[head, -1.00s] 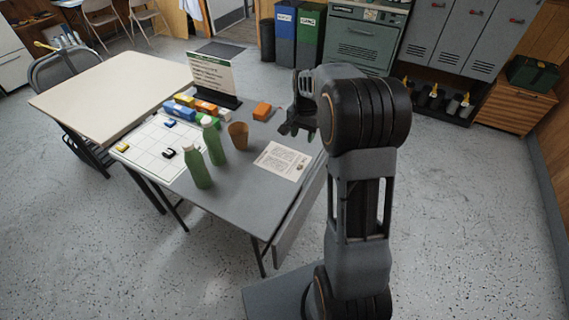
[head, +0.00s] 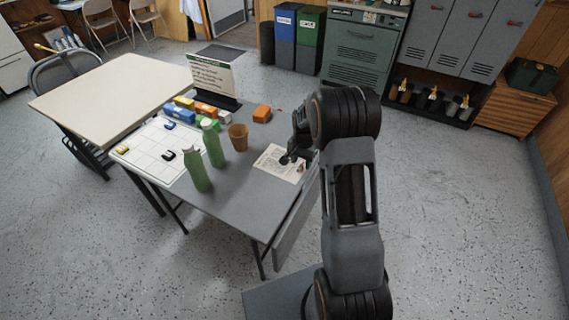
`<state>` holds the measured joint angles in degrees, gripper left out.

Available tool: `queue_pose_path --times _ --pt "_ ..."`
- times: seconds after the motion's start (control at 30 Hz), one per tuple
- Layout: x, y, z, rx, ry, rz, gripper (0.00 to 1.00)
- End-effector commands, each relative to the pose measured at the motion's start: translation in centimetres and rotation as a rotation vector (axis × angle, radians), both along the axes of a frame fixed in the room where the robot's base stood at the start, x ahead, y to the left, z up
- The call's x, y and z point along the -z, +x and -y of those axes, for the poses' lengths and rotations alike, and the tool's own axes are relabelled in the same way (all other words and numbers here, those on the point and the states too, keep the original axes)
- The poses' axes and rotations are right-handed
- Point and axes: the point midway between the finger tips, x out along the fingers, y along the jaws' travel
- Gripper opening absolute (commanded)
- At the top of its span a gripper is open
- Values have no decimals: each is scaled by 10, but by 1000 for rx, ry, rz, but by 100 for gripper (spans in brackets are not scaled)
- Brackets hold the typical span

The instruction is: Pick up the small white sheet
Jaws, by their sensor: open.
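The small white sheet (head: 272,162) with printed text lies flat near the right edge of the grey table (head: 235,195). My gripper (head: 289,158) is open and low over the sheet's right part, fingers pointing down. It hides part of the sheet's upper right. I cannot tell whether the fingertips touch the sheet. A small brownish thing (head: 300,168) shows at the sheet's right side, next to the fingers.
Left of the sheet stand a brown cup (head: 238,138) and two green bottles (head: 197,170). A white grid board (head: 150,150), several coloured blocks and a sign (head: 213,76) are further left. The table's front is clear.

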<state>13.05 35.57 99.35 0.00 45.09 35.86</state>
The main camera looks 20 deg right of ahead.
Motion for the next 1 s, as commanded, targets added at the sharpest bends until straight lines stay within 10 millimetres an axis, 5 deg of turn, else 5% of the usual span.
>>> queue_pose_path --times 0.2,0.47,1.0 --pt "21 0 0 0 1 -1 47" --pt "23 0 0 1 0 0 47" --pt "23 0 0 1 0 0 0"
